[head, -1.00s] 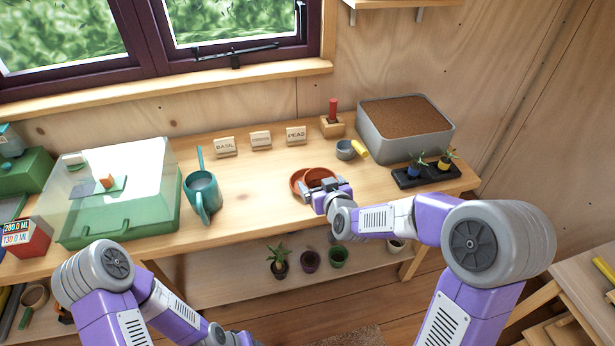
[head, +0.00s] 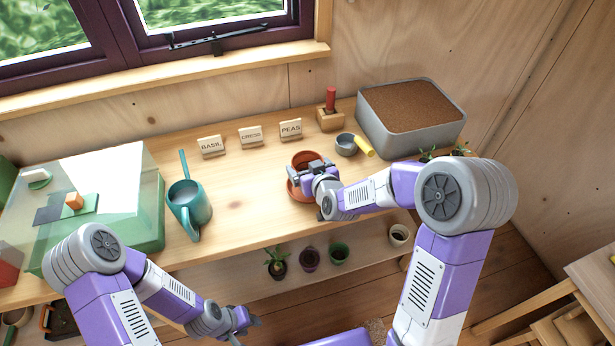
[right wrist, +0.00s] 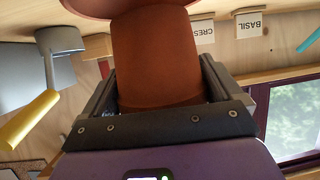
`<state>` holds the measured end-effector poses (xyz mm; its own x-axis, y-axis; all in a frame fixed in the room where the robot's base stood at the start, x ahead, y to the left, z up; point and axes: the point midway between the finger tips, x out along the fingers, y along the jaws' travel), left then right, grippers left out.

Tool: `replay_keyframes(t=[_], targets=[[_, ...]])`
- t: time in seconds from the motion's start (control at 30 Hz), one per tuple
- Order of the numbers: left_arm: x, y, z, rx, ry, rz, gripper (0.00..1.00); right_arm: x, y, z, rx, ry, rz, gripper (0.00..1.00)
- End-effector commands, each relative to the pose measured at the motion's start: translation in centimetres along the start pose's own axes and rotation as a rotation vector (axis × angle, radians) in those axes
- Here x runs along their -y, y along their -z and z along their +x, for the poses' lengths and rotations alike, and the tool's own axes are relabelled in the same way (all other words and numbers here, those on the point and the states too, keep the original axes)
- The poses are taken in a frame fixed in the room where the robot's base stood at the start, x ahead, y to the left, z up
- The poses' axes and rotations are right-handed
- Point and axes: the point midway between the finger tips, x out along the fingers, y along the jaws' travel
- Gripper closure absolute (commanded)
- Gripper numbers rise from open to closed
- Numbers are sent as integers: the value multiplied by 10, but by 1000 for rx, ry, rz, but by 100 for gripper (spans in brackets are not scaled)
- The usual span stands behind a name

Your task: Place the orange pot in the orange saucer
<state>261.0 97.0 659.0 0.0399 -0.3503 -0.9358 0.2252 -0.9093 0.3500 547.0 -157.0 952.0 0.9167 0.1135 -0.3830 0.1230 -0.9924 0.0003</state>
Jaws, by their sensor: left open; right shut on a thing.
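The orange pot (head: 305,158) is held by my right gripper (head: 312,170), which is shut on its side. The pot looks upright, and its body also fills the middle of the right wrist view (right wrist: 155,60). The orange saucer (head: 294,191) lies on the bench, partly hidden by my right gripper. The saucer's edge (right wrist: 130,6) shows at the top of the wrist view, at the pot's narrow end. I cannot tell whether pot and saucer touch. My left gripper (head: 243,322) is open and empty, low in front of the bench.
A teal watering can (head: 189,208) and a green clear-lidded box (head: 110,200) stand left. A grey cup with yellow handle (head: 346,145), a red-handled tool in a block (head: 331,112) and a soil tray (head: 412,105) stand right. Small pots (head: 310,258) sit on the shelf below.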

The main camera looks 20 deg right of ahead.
Motion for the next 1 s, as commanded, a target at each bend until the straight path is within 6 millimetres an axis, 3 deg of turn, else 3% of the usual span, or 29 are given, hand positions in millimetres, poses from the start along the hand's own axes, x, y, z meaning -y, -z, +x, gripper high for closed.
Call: replay_keyframes(t=[0.23, 0.63, 0.67, 0.7, 1.0], targets=[[4, 1, 10, -1, 0, 0, 57, 0, -32, 13, 2, 1, 1, 39], [5, 1, 14, -1, 0, 0, 57, 0, -35, 14, -2, 1, 0, 39], [5, 1, 14, -1, 0, 0, 57, 0, -35, 14, -1, 1, 0, 6], [5, 1, 13, -1, 0, 0, 57, 0, -34, 14, 0, 1, 0, 0], [4, 1, 10, -1, 0, 0, 57, 0, -32, 13, 0, 0, 0, 0]])
